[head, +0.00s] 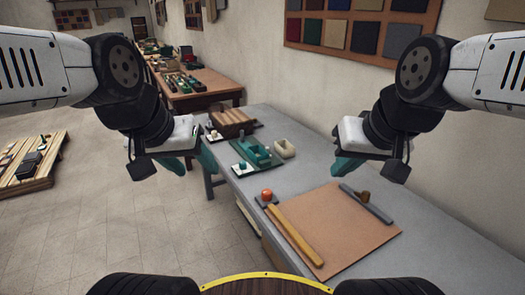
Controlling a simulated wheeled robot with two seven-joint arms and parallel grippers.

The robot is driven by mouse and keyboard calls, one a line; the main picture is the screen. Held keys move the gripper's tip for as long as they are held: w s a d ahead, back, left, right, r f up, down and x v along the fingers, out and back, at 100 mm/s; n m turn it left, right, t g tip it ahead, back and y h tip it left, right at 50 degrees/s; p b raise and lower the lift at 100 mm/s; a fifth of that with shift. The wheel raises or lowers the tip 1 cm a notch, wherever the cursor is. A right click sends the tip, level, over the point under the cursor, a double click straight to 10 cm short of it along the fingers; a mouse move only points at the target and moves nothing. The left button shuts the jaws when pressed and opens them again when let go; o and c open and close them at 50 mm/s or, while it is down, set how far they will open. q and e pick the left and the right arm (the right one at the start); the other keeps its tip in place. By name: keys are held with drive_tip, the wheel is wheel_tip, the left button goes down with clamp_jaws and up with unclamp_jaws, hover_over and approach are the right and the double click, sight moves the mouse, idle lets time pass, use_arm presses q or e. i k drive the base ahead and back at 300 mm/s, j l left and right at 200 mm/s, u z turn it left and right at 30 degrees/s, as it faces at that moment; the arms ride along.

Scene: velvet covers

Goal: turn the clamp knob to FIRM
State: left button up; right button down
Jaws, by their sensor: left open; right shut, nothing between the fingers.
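My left gripper (190,163) hangs open and empty at the left of the grey table (300,180), with its teal fingers apart. My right gripper (346,166) is shut on nothing, above the right part of the table. An orange-red round knob (267,194) sits on a small dark plate at the left edge of a tan board. A small white knob (242,167) stands beside a teal block device (256,151) further back. I cannot tell which is the clamp knob, and no FIRM marking is readable. Neither gripper touches a knob.
A cream holder (284,148) and a brown wooden block (233,119) stand further back. The board's middle is clear.

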sight(242, 164)
drive_tip(key=i+j+z, duration=0.2)
drive_tip(key=i+j, duration=0.75)
